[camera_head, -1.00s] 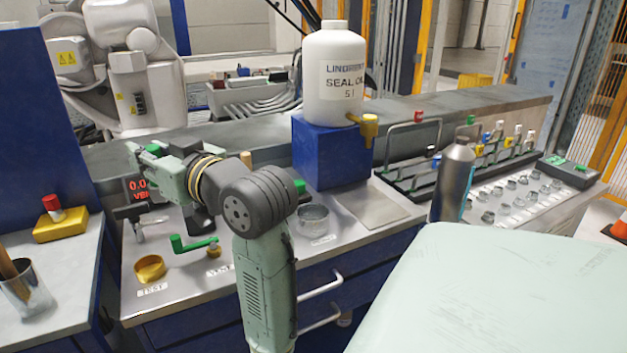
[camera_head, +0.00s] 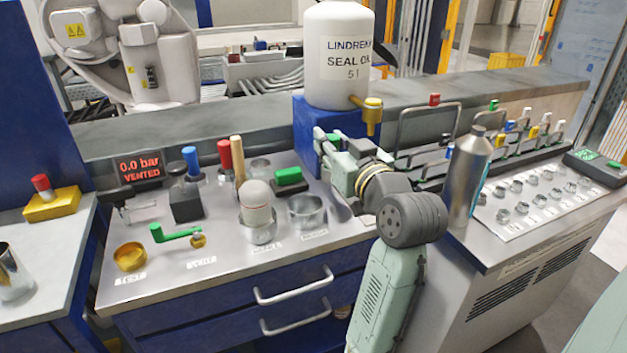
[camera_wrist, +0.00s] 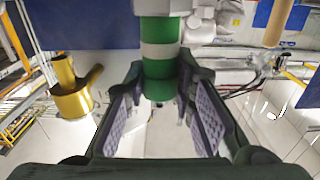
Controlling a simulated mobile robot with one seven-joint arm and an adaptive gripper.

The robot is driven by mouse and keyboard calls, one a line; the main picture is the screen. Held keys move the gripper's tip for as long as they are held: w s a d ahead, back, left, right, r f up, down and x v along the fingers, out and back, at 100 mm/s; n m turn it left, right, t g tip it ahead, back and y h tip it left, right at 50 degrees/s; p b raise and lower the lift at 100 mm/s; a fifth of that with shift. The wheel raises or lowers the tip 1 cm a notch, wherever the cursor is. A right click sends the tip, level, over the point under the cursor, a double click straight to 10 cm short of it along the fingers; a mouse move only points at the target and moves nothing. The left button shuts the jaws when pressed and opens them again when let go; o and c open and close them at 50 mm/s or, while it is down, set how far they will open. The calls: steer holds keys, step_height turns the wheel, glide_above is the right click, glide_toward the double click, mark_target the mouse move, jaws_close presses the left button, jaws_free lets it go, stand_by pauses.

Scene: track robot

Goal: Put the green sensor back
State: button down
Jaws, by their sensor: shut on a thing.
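My gripper (camera_head: 333,150) is in front of the blue block under the oil bottle, pointing away toward the back left. It is shut on the green sensor (camera_wrist: 158,68). In the wrist view the sensor is a green cylinder with a white band, standing out beyond the finger pads (camera_wrist: 160,100). In the head view only a small green part of it (camera_head: 334,138) shows at the fingers. A rack (camera_head: 466,166) of sensors with blue, yellow, white and other coloured tops stands to the right of my gripper. Whether it has a free slot is too small to tell.
The oil bottle (camera_head: 340,60) stands on the blue block (camera_head: 305,118), its yellow tap (camera_head: 373,112) close above my gripper. A metal flask (camera_head: 466,175) stands before the rack. Two arched handles rise behind it. Tools, cups and a green block (camera_head: 289,177) crowd the left bench.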

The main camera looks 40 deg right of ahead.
steer(key=shift+f+p, duration=0.3)
steer(key=shift+f, duration=3.2)
steer(key=shift+f, duration=0.2)
steer(key=c, duration=1.3)
jaws_free()
steer(key=shift+c, duration=0.2)
steer(key=shift+r, duration=0.15)
